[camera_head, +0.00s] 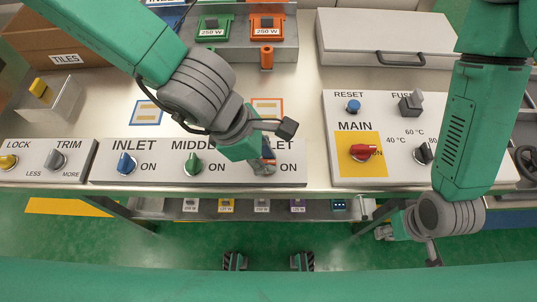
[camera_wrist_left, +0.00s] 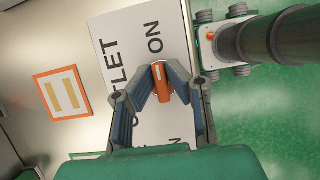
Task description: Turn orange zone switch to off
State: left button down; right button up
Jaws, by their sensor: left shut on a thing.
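The orange zone switch (camera_wrist_left: 161,84) sits on the white zone panel (camera_wrist_left: 112,90), between the fingers of my left gripper (camera_wrist_left: 158,86) in the left wrist view. The fingers are shut on it from both sides. Its white line points up in that view, toward the ON label. In the head view my left gripper (camera_head: 265,160) is over the right end of the panel (camera_head: 222,178) and hides most of the switch and part of the OUTLET label. My right gripper (camera_head: 386,232) hangs past the table's front edge at the lower right, away from the panel; its fingers are too small to read.
The blue inlet switch (camera_head: 126,163) and green middle switch (camera_head: 193,163) are to the left on the same panel. A panel with the red main switch (camera_head: 364,152) stands just to the right. An orange 250 W block (camera_head: 267,28) is behind.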

pick_arm(q)
jog(key=shift+a+f, duration=0.15)
jog(key=shift+a, duration=0.2)
jog(key=n+b, duration=0.1)
jog(key=n+t+b, duration=0.1)
jog(key=n+b, duration=0.1)
jog(key=shift+f+b, duration=0.25)
jog(key=shift+b, duration=0.05)
jog(key=shift+n+t+y+b, duration=0.35)
jog(key=shift+n+b, duration=0.25)
jog(key=shift+n, duration=0.4)
jog(key=n, duration=0.1)
jog(key=n+t+b, duration=0.1)
jog(key=shift+s+d+r+n+y, duration=0.1)
jog(key=shift+n+y, duration=0.15)
jog(key=shift+n, duration=0.05)
jog(key=shift+n+t, duration=0.25)
jog(key=shift+n, duration=0.75)
jog(key=n+y, duration=0.1)
jog(key=n, duration=0.1)
jog(key=shift+r+n+t, duration=0.1)
jog(key=shift+n+t, duration=0.2)
jog(key=n+y, duration=0.1)
jog(key=n, duration=0.1)
jog(key=n+y+p, duration=0.1)
jog(key=n, duration=0.2)
jog(key=shift+d+n+t, duration=0.1)
jog(key=shift+n+t, duration=0.2)
